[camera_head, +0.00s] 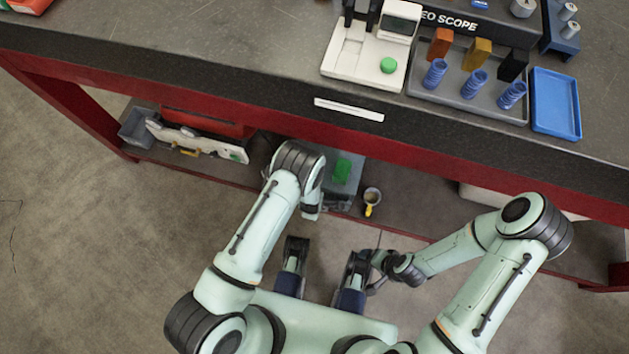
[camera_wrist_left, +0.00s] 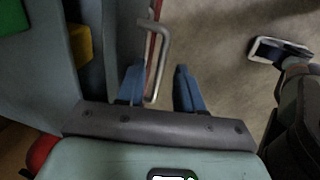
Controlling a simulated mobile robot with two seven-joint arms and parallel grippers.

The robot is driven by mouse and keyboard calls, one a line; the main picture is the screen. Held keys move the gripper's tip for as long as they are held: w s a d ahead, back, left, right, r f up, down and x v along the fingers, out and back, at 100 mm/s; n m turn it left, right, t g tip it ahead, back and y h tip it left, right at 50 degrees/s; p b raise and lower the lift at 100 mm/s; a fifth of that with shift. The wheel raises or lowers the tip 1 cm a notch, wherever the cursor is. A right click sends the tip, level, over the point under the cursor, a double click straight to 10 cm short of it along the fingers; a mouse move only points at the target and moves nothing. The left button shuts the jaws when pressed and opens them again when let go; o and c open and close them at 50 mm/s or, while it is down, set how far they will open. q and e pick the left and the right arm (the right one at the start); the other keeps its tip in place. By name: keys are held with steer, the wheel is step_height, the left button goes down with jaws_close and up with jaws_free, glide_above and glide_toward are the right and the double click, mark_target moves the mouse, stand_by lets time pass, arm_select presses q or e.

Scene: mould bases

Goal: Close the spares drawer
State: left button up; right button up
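The spares drawer looks to be the grey box (camera_head: 345,187) low under the bench in the head view, with a green block (camera_head: 342,168) in it; how far it stands out is hard to tell. In the left wrist view a grey wall (camera_wrist_left: 112,50) and a bent metal handle (camera_wrist_left: 164,60) show. My left gripper (camera_wrist_left: 160,86) is open there, its blue fingers apart. The handle reaches down between them, nearer the left finger; contact is unclear. In the head view the left gripper is mostly hidden below its wrist. My right gripper (camera_head: 376,272) is low and small; its opening is unclear.
The bench top bears a green-buttoned instrument (camera_head: 365,55), a grey tray (camera_head: 465,103) with coloured blocks and blue coils, and a blue tray (camera_head: 555,103). A pale strip (camera_head: 348,109) is on the bench front. A yellow-handled cup (camera_head: 371,199) stands beside the grey box.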

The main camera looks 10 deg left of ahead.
arm_select(q)
jaws_close()
stand_by(1.5)
